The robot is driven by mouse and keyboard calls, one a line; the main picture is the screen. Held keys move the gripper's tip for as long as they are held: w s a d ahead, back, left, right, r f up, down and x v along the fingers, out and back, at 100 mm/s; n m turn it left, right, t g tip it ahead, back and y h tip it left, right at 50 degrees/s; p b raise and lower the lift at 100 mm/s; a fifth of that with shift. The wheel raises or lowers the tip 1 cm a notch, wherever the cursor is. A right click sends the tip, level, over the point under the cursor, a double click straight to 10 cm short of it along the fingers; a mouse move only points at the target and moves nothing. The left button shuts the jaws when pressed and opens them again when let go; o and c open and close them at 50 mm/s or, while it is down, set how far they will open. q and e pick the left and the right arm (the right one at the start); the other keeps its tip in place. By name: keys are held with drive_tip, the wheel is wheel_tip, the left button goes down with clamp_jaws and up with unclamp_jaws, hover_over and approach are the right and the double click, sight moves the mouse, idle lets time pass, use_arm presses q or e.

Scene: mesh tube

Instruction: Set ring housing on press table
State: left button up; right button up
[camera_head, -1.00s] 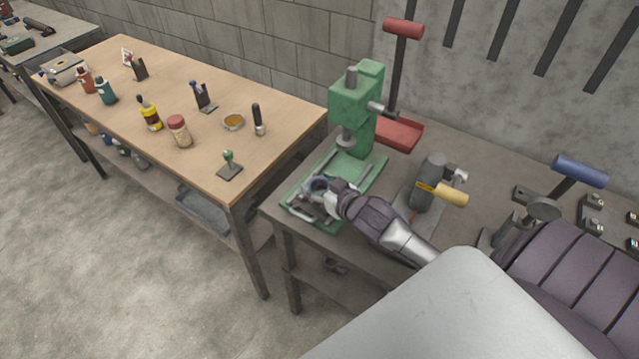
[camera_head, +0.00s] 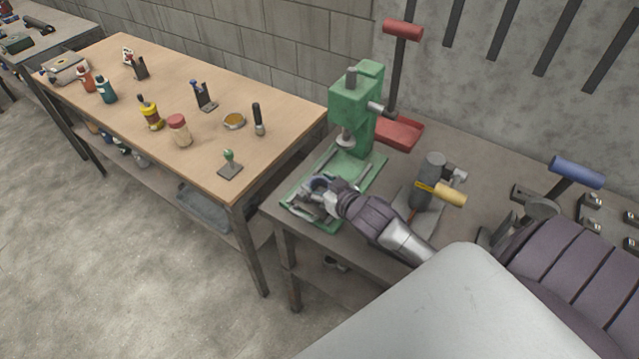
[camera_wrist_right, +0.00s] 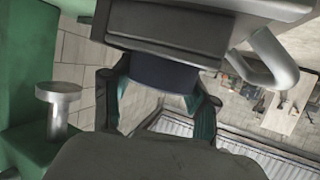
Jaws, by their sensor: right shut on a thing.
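My right gripper (camera_head: 318,194) is over the front part of the green press base (camera_head: 362,185). It is shut on the ring housing, a dark blue ring (camera_head: 319,184). In the right wrist view the ring housing (camera_wrist_right: 162,76) is a dark blue band between the two fingers (camera_wrist_right: 160,100), partly covered by the gripper body. The green press (camera_head: 352,105) stands behind the gripper, with its ram (camera_head: 345,138) above the back of the base. I cannot tell whether the ring touches the base. My left gripper is not in view.
A grey tool with a yellow handle (camera_head: 450,194) stands right of the press, close to my right arm. A wooden bench (camera_head: 200,160) at left holds bottles and small tools. A blue-handled tool (camera_head: 577,171) is at right.

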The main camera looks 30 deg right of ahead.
idle(0.4)
drive_tip(key=o, duration=1.5)
drive_tip(key=shift+s, duration=0.1)
drive_tip(key=v, duration=1.1)
drive_tip(key=shift+s+r, duration=0.25)
drive_tip(key=shift+s, duration=0.1)
